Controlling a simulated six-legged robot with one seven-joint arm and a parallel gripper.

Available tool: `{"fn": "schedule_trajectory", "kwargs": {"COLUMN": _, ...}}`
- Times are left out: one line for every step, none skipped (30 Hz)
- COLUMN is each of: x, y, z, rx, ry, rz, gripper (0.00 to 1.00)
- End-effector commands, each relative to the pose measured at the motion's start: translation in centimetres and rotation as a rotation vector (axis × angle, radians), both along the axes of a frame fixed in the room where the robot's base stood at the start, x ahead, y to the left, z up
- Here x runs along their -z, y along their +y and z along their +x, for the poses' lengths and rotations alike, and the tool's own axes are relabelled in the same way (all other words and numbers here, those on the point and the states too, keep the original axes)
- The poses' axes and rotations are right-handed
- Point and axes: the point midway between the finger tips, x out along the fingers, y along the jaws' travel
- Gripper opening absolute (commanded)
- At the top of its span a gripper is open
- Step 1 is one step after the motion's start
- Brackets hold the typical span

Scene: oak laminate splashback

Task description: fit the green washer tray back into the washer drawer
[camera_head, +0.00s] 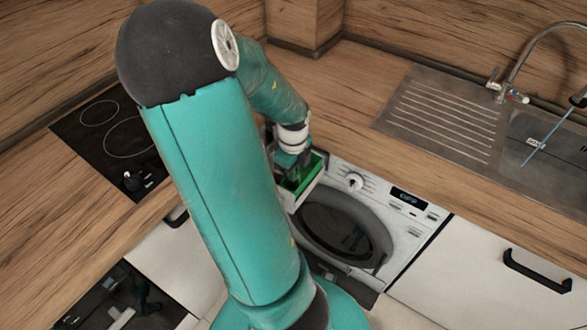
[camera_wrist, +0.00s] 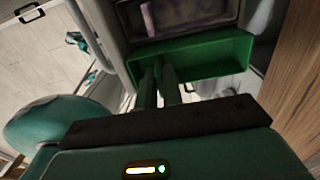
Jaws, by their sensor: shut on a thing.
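The green washer tray (camera_head: 311,171) is at the upper left corner of the white washing machine (camera_head: 405,220). In the wrist view the tray (camera_wrist: 208,56) is an open, empty-looking green box. My gripper (camera_wrist: 157,68) is shut on its near wall, towards its left end. In the head view my gripper (camera_head: 293,176) is partly hidden by my own arm. A grey, box-like part with a purple patch inside (camera_wrist: 185,17) lies just beyond the tray; it looks like the washer drawer. I cannot tell whether the tray touches it or is seated in it.
The wooden worktop (camera_head: 350,100) runs behind the washer. A black hob (camera_head: 115,140) is at left, and a steel sink (camera_head: 450,115) with a tap is at right. A white cupboard door with a black handle (camera_head: 537,270) stands right of the washer.

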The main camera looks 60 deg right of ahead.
Motion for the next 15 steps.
{"fn": "schedule_trajectory", "kwargs": {"x": 0.1, "y": 0.0, "z": 0.0, "rx": 0.001, "ry": 0.001, "rz": 0.0, "gripper": 0.0}}
{"fn": "schedule_trajectory", "kwargs": {"x": 0.2, "y": 0.0, "z": -0.1, "rx": 0.001, "ry": 0.001, "rz": 0.0, "gripper": 0.0}}
{"fn": "schedule_trajectory", "kwargs": {"x": 0.3, "y": 0.0, "z": -0.1, "rx": 0.001, "ry": 0.001, "rz": 0.0, "gripper": 0.0}}
{"fn": "schedule_trajectory", "kwargs": {"x": 0.3, "y": 0.0, "z": -0.1, "rx": 0.001, "ry": 0.001, "rz": 0.0, "gripper": 0.0}}
{"fn": "schedule_trajectory", "kwargs": {"x": 0.4, "y": 0.0, "z": -0.1, "rx": 0.001, "ry": 0.001, "rz": 0.0, "gripper": 0.0}}
{"fn": "schedule_trajectory", "kwargs": {"x": 0.5, "y": 0.0, "z": -0.1, "rx": 0.001, "ry": 0.001, "rz": 0.0, "gripper": 0.0}}
{"fn": "schedule_trajectory", "kwargs": {"x": 0.6, "y": 0.0, "z": -0.1, "rx": 0.001, "ry": 0.0, "rz": 0.001, "gripper": 0.0}}
{"fn": "schedule_trajectory", "kwargs": {"x": 0.6, "y": 0.0, "z": 0.0, "rx": 0.001, "ry": 0.0, "rz": 0.001, "gripper": 0.0}}
{"fn": "schedule_trajectory", "kwargs": {"x": 0.7, "y": 0.0, "z": 0.0, "rx": 0.001, "ry": 0.0, "rz": 0.001, "gripper": 0.0}}
{"fn": "schedule_trajectory", "kwargs": {"x": 0.8, "y": 0.0, "z": 0.0, "rx": 0.001, "ry": 0.0, "rz": 0.001, "gripper": 0.0}}
{"fn": "schedule_trajectory", "kwargs": {"x": 0.9, "y": 0.0, "z": 0.0, "rx": 0.0, "ry": 0.0, "rz": 0.001, "gripper": 0.0}}
{"fn": "schedule_trajectory", "kwargs": {"x": 1.0, "y": 0.0, "z": 0.0, "rx": 0.0, "ry": 0.001, "rz": 0.001, "gripper": 0.0}}
{"fn": "schedule_trajectory", "kwargs": {"x": 1.0, "y": 0.0, "z": 0.0, "rx": 0.0, "ry": 0.001, "rz": 0.001, "gripper": 0.0}}
{"fn": "schedule_trajectory", "kwargs": {"x": 1.1, "y": 0.0, "z": -0.1, "rx": 0.0, "ry": 0.001, "rz": 0.001, "gripper": 0.0}}
{"fn": "schedule_trajectory", "kwargs": {"x": 1.2, "y": 0.0, "z": -0.1, "rx": 0.0, "ry": 0.002, "rz": 0.001, "gripper": 0.0}}
